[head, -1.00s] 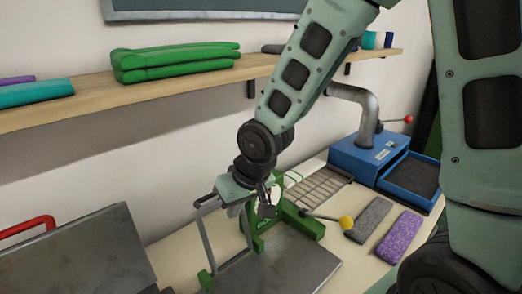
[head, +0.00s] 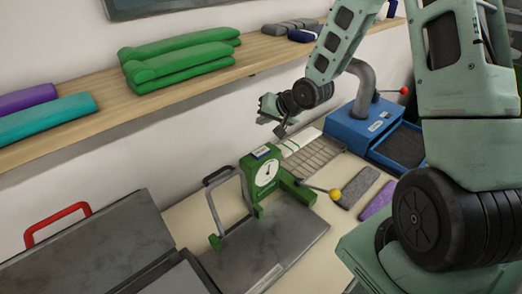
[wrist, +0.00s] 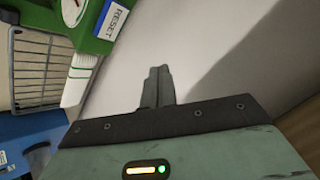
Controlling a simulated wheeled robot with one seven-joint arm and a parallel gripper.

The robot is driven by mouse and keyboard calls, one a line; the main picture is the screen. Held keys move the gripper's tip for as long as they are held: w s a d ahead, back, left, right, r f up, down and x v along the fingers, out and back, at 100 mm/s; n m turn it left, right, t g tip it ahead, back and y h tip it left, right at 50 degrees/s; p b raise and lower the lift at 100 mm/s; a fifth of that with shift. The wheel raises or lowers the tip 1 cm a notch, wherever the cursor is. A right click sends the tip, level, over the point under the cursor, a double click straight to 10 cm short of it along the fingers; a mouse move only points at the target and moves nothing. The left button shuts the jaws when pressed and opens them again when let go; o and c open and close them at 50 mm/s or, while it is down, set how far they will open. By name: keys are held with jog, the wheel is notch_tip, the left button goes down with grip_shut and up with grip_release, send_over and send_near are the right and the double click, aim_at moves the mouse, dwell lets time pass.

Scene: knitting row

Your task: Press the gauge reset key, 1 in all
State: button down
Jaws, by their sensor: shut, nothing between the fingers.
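The green gauge (head: 247,170) stands on the bench with a round white dial (head: 266,173). A small blue part with a white label (head: 262,152) sits on its top. In the wrist view this label (wrist: 115,19) reads RESET, beside the green housing (wrist: 88,42) at the top left; I cannot tell the key's exact outline. My gripper (head: 280,131) is shut and empty, above and to the right of the gauge in the head view, apart from it. Its closed fingers (wrist: 158,75) point at bare wall in the wrist view, right of the label.
A blue machine (head: 362,128) with a grey pipe stands at the right. A wooden shelf (head: 185,82) holding rolled fabric runs along the wall. A yellow-knobbed lever (head: 334,194) juts out right of the gauge. A grey metal handle (head: 212,200) rises at its left.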

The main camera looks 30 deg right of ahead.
aim_at(263, 152)
jog(key=shift+f+b, duration=3.8)
jog(key=shift+f, duration=0.6)
jog(key=shift+f, duration=0.45)
jog(key=shift+f+b, duration=0.4)
jog(key=shift+b, duration=0.1)
jog(key=shift+r+p, duration=0.8)
jog(key=shift+r, duration=0.05)
jog(key=shift+r, duration=0.1)
notch_tip(263, 152, up, 5)
jog(key=p, duration=0.4)
jog(key=shift+p, duration=0.35)
